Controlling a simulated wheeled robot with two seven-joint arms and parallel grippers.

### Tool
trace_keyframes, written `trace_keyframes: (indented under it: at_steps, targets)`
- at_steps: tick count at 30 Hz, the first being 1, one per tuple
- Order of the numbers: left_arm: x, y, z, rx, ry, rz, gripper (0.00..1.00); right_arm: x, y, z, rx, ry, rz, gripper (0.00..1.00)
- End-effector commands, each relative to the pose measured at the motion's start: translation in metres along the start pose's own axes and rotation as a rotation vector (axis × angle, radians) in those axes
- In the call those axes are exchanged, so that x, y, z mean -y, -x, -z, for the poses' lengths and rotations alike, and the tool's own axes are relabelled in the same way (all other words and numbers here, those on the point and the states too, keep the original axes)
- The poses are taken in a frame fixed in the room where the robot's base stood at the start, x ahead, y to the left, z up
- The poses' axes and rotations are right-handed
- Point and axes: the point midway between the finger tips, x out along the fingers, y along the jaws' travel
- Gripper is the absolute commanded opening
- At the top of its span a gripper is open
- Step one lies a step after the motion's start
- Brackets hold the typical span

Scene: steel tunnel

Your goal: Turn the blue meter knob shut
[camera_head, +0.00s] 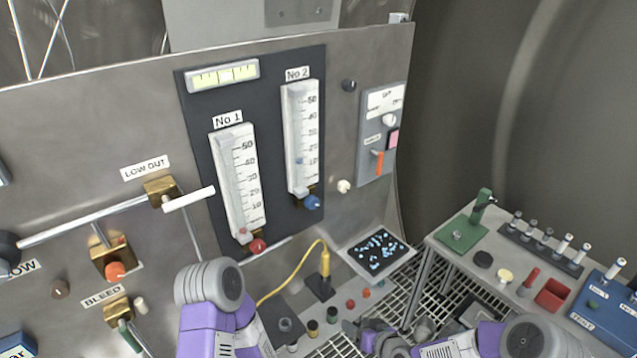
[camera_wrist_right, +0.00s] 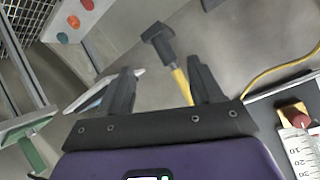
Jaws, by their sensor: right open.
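The blue knob (camera_head: 312,202) sits at the foot of the white No 2 meter (camera_head: 301,135), on the dark backing of the steel panel. Its exact turn cannot be told. My right gripper (camera_head: 360,330) is low in the head view, below and right of the knob and well apart from it, partly hidden by its own arm. In the right wrist view my right gripper (camera_wrist_right: 163,82) is open with nothing between its fingers. The blue knob does not show there. My left arm comes up at the lower middle of the head view; its gripper is out of frame.
The No 1 meter (camera_head: 238,180) with a red knob (camera_head: 258,246) stands left of No 2. A yellow cable plug (camera_head: 325,265) rises below the panel; its dark block shows in the wrist view (camera_wrist_right: 158,40). A bench (camera_head: 430,245) holding tools stands right.

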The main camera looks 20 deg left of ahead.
Motion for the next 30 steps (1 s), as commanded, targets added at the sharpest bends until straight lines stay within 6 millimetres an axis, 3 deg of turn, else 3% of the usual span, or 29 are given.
trace_keyframes:
  at_steps: [1,6,9,12,15,19,30]
  targets:
    - [-0.011,0.028,-0.001,0.0,0.0,0.0,0.43,0.02,0.008,0.054,-0.076,0.067,0.031,0.65]
    - [-0.027,0.071,-0.003,0.0,0.0,0.0,0.43,0.071,0.023,0.174,-0.302,0.269,0.119,0.65]
    - [-0.033,0.089,-0.004,0.0,0.0,0.0,0.43,0.096,0.034,0.225,-0.406,0.357,0.156,0.65]
    - [-0.037,0.101,-0.004,0.0,0.0,0.0,0.43,0.114,0.043,0.259,-0.478,0.418,0.181,0.65]
    - [-0.039,0.106,-0.005,0.0,0.001,0.0,0.43,0.124,0.048,0.276,-0.519,0.454,0.194,0.65]
    - [-0.04,0.108,-0.005,0.0,0.001,0.0,0.43,0.13,0.045,0.286,-0.537,0.469,0.201,0.65]
    - [-0.045,0.12,-0.005,0.0,0.001,0.0,0.43,0.145,0.003,0.307,-0.537,0.468,0.201,0.65]
